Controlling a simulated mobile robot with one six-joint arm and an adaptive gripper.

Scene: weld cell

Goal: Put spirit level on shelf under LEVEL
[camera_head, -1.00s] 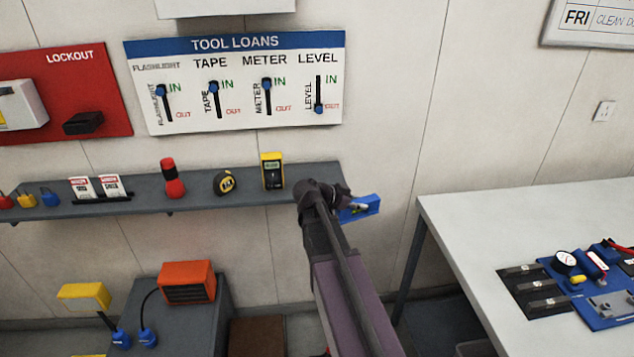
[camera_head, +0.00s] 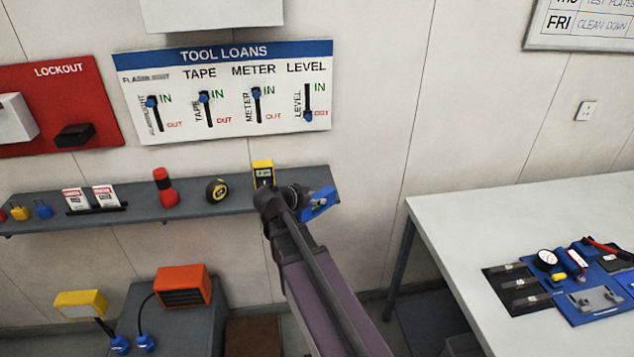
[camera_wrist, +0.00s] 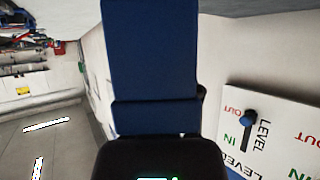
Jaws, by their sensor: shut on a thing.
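The blue spirit level (camera_head: 320,204) is held in my gripper (camera_head: 301,201), which is shut on it, at the right end of the grey wall shelf (camera_head: 140,217). It appears tilted in the head view. I cannot tell whether it touches the shelf. In the wrist view the level (camera_wrist: 152,60) fills the middle as a dark blue block. The LEVEL label (camera_head: 305,67) is on the tool loans board (camera_head: 222,90) above the shelf's right end. Its blue slider (camera_head: 308,116) is low, by OUT.
A yellow meter (camera_head: 263,173) stands on the shelf just left of my gripper, partly hidden by it. A tape measure (camera_head: 217,190) and a red flashlight (camera_head: 165,187) stand further left. A white table (camera_head: 520,205) is at the right.

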